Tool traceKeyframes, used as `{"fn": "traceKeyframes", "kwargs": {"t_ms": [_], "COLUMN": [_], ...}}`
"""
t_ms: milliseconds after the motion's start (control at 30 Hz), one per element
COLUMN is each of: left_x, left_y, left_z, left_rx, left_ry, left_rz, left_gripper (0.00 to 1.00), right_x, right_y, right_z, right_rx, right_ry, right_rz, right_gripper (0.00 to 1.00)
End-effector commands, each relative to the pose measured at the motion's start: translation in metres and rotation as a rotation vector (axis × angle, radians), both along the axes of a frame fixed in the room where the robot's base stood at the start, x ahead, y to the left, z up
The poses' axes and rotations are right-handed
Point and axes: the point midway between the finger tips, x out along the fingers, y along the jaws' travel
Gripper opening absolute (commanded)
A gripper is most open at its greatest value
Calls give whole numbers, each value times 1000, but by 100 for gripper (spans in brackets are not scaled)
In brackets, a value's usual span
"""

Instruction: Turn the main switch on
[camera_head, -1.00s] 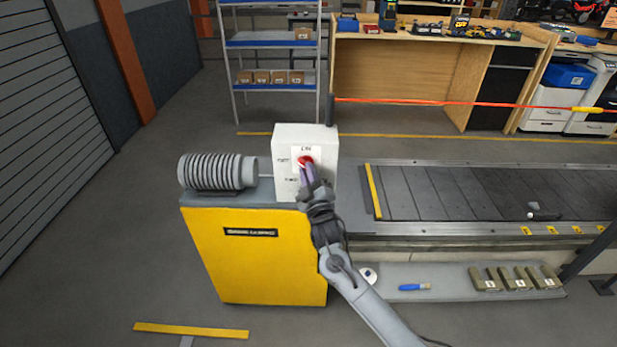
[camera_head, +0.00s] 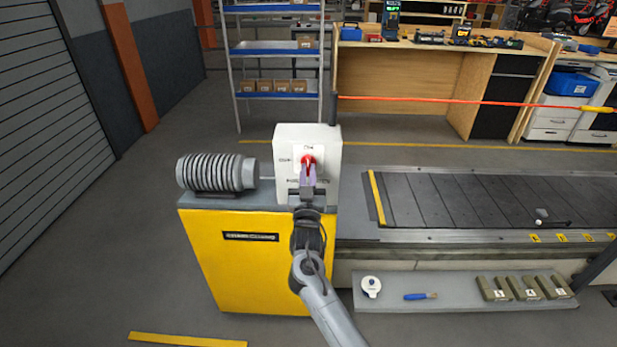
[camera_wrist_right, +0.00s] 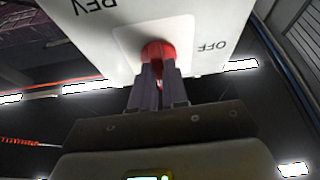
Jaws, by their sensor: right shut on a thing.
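The main switch is a red rotary knob (camera_head: 308,161) on the front of a white control box (camera_head: 285,138). The box stands on a yellow cabinet (camera_head: 255,275). My right gripper (camera_head: 308,174) reaches the knob from below and in front, with its fingers upright in the head view. In the right wrist view the fingers (camera_wrist_right: 158,72) are closed around the red knob (camera_wrist_right: 157,48). The labels OFF and REV show there, upside down. The fingers partly hide the knob, so its exact pointing is hard to tell. My left gripper is not in view.
A ribbed grey motor (camera_head: 213,173) sits left of the box on the cabinet. The slat conveyor (camera_head: 470,200) runs off to the right. A low grey shelf (camera_head: 460,292) in front holds a white round item, a blue-handled brush and several olive blocks.

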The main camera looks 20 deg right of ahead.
Motion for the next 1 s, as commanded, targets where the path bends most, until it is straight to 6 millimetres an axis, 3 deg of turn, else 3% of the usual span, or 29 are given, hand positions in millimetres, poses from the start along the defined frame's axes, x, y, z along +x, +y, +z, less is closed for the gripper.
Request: {"fn": "traceKeyframes", "kwargs": {"t_ms": [600,633,767,1000], "left_x": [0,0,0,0], "left_y": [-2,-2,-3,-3], "left_z": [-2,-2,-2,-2], "left_rx": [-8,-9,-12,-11], "left_ry": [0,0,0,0], "left_rz": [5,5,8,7], "left_gripper": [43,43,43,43], "right_x": [0,0,0,0], "right_y": [0,0,0,0], "right_z": [-1,-1,0,0], "right_rx": [40,40,38,37], "right_ry": [-14,-14,-14,-14], "right_rz": [0,0,1,0], "right_gripper": [0,19,38,39]}}
